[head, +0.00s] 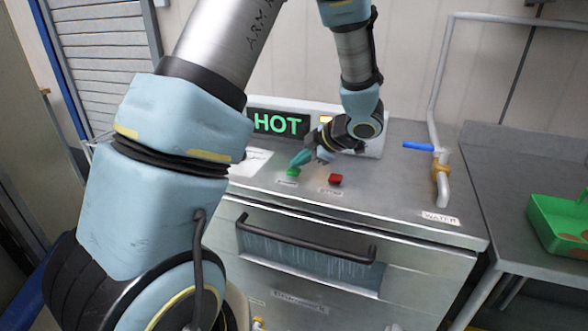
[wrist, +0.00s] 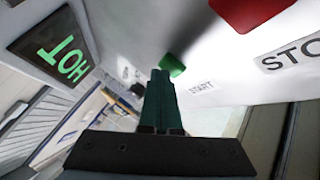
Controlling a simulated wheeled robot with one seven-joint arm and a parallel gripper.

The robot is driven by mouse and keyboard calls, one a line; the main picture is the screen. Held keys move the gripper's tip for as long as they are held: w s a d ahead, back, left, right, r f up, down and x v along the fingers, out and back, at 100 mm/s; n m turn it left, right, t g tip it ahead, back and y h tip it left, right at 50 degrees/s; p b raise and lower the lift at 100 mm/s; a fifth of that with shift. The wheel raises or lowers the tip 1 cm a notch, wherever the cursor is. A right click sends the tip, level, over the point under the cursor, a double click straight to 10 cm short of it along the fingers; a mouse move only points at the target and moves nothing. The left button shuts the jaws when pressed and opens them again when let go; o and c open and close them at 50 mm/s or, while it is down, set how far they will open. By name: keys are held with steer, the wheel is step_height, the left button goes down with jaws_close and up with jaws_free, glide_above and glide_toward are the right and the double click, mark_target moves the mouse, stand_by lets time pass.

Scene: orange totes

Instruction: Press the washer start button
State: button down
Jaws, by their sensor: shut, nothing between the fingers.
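The washer (head: 400,190) is a steel cabinet with a flat top and a front door with a bar handle. Its green start button (head: 293,173) sits on the top, left of the red stop button (head: 336,180). My gripper (head: 297,162) is shut and empty, with its teal fingers pointing down at the green button. In the wrist view the closed fingertips (wrist: 160,74) overlap the edge of the green button (wrist: 172,65), beside the START label (wrist: 201,88). I cannot tell whether they touch it. The red button (wrist: 250,12) is at the top of that view.
A lit HOT display (head: 278,123) stands behind the buttons. A water pipe with a blue-handled valve (head: 418,146) rises at the right of the washer top. A green tote (head: 560,222) is on the steel counter at the right. The washer top right of the red button is clear.

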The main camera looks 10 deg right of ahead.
mark_target(298, 171)
steer(key=shift+r+p, duration=0.9)
steer(key=shift+p, duration=0.15)
step_height(298, 171, up, 5)
steer(key=p, duration=0.5)
stand_by(0.4)
